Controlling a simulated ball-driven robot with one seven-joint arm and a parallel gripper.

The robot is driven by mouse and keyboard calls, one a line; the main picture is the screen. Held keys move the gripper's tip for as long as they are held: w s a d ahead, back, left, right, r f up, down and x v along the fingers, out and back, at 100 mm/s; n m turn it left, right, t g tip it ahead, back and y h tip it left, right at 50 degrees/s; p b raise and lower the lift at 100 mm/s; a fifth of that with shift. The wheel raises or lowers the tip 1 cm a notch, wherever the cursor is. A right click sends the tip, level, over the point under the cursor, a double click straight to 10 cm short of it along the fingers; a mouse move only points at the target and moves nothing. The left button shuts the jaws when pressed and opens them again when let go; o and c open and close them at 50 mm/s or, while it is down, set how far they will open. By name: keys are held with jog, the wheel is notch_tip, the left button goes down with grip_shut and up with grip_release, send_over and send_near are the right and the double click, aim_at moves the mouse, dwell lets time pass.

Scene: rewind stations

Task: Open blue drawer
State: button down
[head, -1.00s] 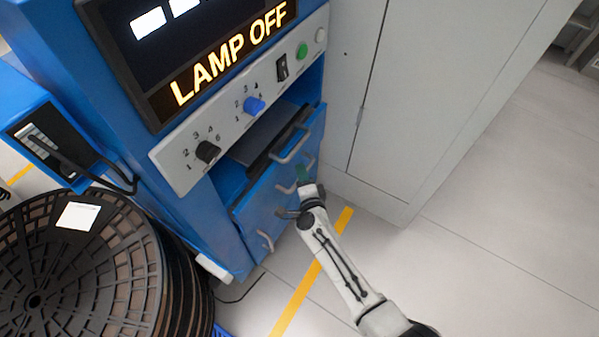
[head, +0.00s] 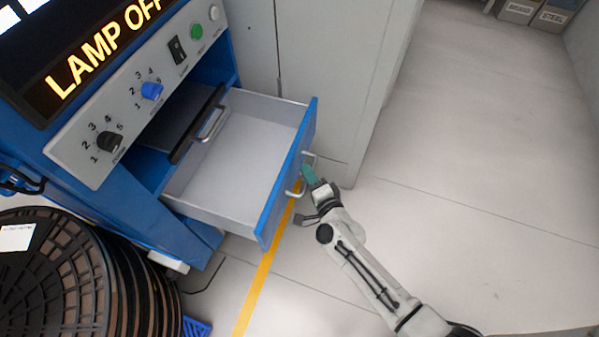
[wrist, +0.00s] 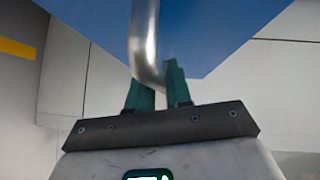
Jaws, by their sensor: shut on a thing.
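The blue drawer (head: 286,180) stands pulled far out of the blue cabinet, and its pale grey inside (head: 235,160) looks empty. A silver bar handle (head: 299,187) sits on its front. My gripper (head: 309,174) is at that handle, with its green fingers shut on it. In the wrist view the handle (wrist: 145,45) runs down to a bend between the two green fingers (wrist: 157,90), in front of the blue drawer front (wrist: 205,30). The fingers partly hide the handle's end.
A panel with knobs (head: 130,115) and a black-edged tray with a handle (head: 198,125) are above the drawer. Black reels (head: 60,270) stand at lower left. A grey cabinet (head: 335,70) stands behind the drawer. The floor at right (head: 480,200) is clear.

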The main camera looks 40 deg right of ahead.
jog(key=shift+s+d+f, duration=0.1)
jog(key=shift+s+d, duration=0.15)
jog(key=shift+s, duration=0.2)
jog(key=c, duration=1.1)
grip_release()
jog(key=shift+c, duration=0.2)
jog(key=p+v, duration=0.1)
jog(key=v, duration=0.9)
jog(key=shift+s, duration=0.35)
jog(key=shift+w+a, duration=0.1)
